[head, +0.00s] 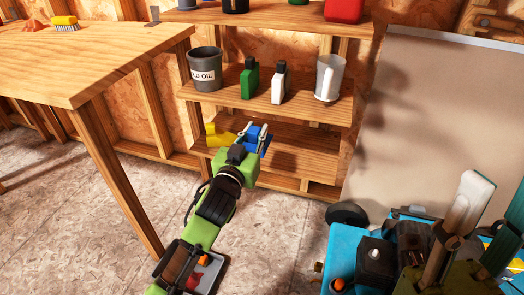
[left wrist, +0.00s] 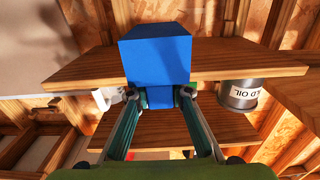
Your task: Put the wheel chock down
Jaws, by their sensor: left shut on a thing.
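My left gripper (head: 252,140) reaches out over the low shelf of the wooden rack. It is shut on a blue block, taken to be the wheel chock (head: 254,131). In the left wrist view, the chock (left wrist: 157,60) shows large between the two fingers (left wrist: 158,97). It appears to be held over the low shelf (head: 295,150); whether it touches the board I cannot tell.
A yellow object (head: 214,136) lies on the low shelf just left of my gripper. Above stand an old-oil bucket (head: 203,70), a green bottle (head: 249,82), a white bottle (head: 278,84) and a pale jug (head: 328,78). The low shelf's right side is clear.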

